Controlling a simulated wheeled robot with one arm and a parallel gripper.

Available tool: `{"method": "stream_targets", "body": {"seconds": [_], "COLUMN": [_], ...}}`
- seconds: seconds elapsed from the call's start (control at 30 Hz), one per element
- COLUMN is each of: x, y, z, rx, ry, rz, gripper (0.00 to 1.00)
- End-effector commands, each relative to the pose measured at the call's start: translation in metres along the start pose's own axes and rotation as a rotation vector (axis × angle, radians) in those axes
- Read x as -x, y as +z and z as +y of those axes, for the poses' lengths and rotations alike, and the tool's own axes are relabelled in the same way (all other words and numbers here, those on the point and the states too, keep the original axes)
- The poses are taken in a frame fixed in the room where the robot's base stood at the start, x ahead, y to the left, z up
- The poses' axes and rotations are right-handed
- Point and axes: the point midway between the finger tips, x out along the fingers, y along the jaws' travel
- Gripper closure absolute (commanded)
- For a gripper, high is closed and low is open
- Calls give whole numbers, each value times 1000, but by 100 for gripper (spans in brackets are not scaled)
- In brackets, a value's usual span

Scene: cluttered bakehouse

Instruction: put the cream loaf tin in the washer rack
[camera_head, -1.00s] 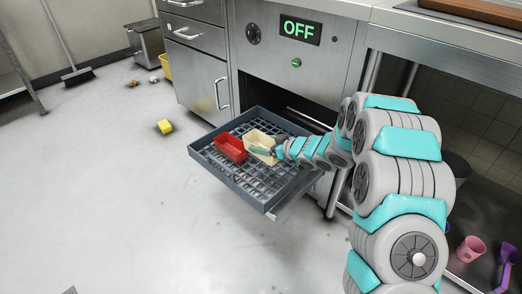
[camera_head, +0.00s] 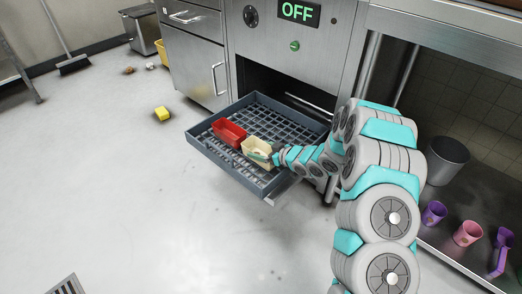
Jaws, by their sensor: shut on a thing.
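The washer rack (camera_head: 276,109) is a blue-grey gridded tray, pulled out in front of the open washer (camera_head: 268,68). The cream loaf tin (camera_head: 255,144) is at the rack's front right part, inside its outline. I cannot tell whether it touches the grid. A red loaf tin (camera_head: 229,130) stands in the rack just left of it. My gripper (camera_head: 270,154) is shut on the right side of the cream tin, and the fingertips are partly hidden by the tin and my wrist.
The washer's display (camera_head: 300,12) reads OFF. A yellow sponge-like block (camera_head: 162,113) lies on the floor to the left. Purple and pink cups (camera_head: 467,233) and a grey bin (camera_head: 447,160) stand on a low shelf at right. The rack's back part is bare.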

Motion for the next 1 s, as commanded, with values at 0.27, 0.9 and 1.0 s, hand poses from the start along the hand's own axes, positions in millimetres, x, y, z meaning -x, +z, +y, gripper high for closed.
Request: {"method": "stream_targets", "body": {"seconds": [0.27, 0.9, 1.0], "x": [-1, 39, 60], "y": [2, 0, -1], "z": [0, 2, 2], "rx": [0, -2, -1], "ry": [0, 2, 4], "rz": [0, 0, 0], "gripper": [6, 0, 0]}}
